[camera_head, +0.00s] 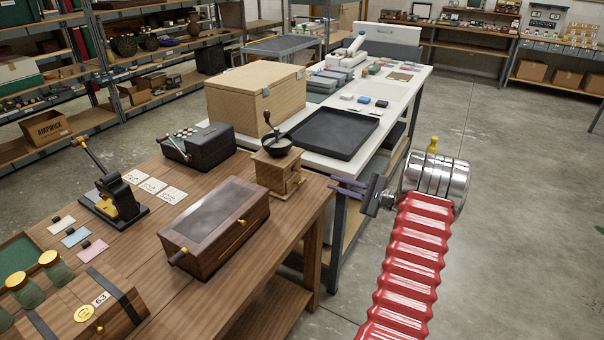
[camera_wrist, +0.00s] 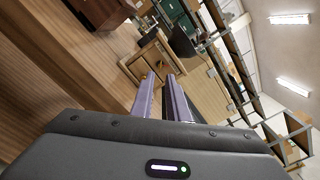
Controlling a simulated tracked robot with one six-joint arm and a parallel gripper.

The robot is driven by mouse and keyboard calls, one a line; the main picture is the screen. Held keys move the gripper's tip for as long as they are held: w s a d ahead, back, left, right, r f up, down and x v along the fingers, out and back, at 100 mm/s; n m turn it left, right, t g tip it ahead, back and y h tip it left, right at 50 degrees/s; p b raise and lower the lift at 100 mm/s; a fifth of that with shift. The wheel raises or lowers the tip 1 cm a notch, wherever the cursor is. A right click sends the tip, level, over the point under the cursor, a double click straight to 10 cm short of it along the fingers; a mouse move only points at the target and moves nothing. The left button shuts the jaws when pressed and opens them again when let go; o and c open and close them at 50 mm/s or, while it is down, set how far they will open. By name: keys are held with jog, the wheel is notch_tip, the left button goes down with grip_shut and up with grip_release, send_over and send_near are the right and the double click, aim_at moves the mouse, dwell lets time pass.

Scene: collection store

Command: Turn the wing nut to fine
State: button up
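A wooden hand mill (camera_head: 279,172) with a dark bowl-shaped hopper and a crank stands upright at the right end of the brown table in the head view. A small brass knob shows low on its side. I cannot make out a wing nut or a "fine" mark on it. My gripper (camera_head: 346,187) is just right of the mill, apart from it, pointing left towards it. In the wrist view its two purple fingers (camera_wrist: 160,78) are apart with nothing between them. A light wooden piece, probably the mill (camera_wrist: 150,56), shows beyond the fingertips.
A glass-topped wooden box (camera_head: 214,225) stands left of the mill. A dark keyed machine (camera_head: 205,148) is behind that box. A black tray (camera_head: 325,134) and a large pale box (camera_head: 254,97) are on the white table (camera_head: 408,82) behind. Open floor lies to the right.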

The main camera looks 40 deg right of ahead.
aim_at(297, 170)
jog(key=shift+s+d+f, duration=0.1)
jog(key=shift+d, duration=0.05)
jog(key=x, duration=1.3)
jog(key=shift+w, duration=0.4)
jog(key=shift+c, duration=0.6)
grip_shut()
jog(key=shift+f, duration=0.1)
